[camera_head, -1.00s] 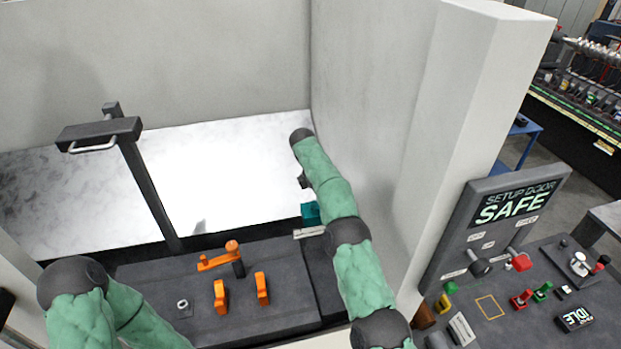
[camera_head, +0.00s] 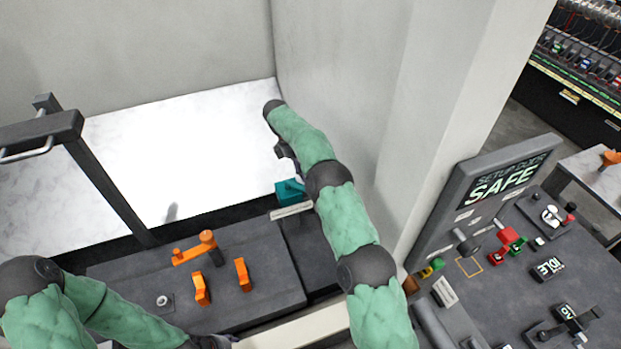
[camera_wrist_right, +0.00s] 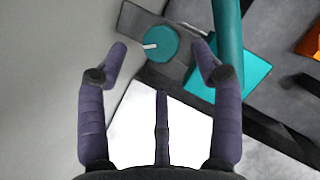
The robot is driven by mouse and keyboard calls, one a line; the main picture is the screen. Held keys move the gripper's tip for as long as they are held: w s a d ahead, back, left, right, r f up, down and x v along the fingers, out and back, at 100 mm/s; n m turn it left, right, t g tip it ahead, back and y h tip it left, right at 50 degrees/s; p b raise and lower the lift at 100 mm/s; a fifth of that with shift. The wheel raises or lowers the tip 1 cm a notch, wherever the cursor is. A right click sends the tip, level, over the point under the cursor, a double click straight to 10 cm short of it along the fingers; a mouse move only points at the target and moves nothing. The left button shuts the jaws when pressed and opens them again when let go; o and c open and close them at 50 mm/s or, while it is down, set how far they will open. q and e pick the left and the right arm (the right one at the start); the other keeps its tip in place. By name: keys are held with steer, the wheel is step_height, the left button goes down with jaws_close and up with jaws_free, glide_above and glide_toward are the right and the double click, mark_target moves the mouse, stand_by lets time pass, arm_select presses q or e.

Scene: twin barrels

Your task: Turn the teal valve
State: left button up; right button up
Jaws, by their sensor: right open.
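The teal valve shows in the head view as a small teal block (camera_head: 288,191) at the back right of the dark bench, partly hidden by my right arm. In the right wrist view a round teal knob (camera_wrist_right: 158,43) with a pale pointer lies beyond the fingertips, beside a teal pipe and a teal block (camera_wrist_right: 240,75). My right gripper (camera_head: 289,152) is above and behind the teal part; in its wrist view the open fingers (camera_wrist_right: 159,52) stand either side of the knob, with no contact visible. My left gripper (camera_head: 212,342) is partly in view at the bottom edge, its jaws unclear.
Orange clamps (camera_head: 205,247) stand on the bench left of the valve. A dark post with a handle (camera_head: 108,190) rises at left. A pale wall (camera_head: 335,80) is close right of my right arm. A control panel (camera_head: 500,250) reading SAFE and IDLE lies at right.

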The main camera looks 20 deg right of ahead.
steer(key=shift+p+x, duration=0.55)
steer(key=shift+x, duration=1.9)
steer(key=c, duration=1.1)
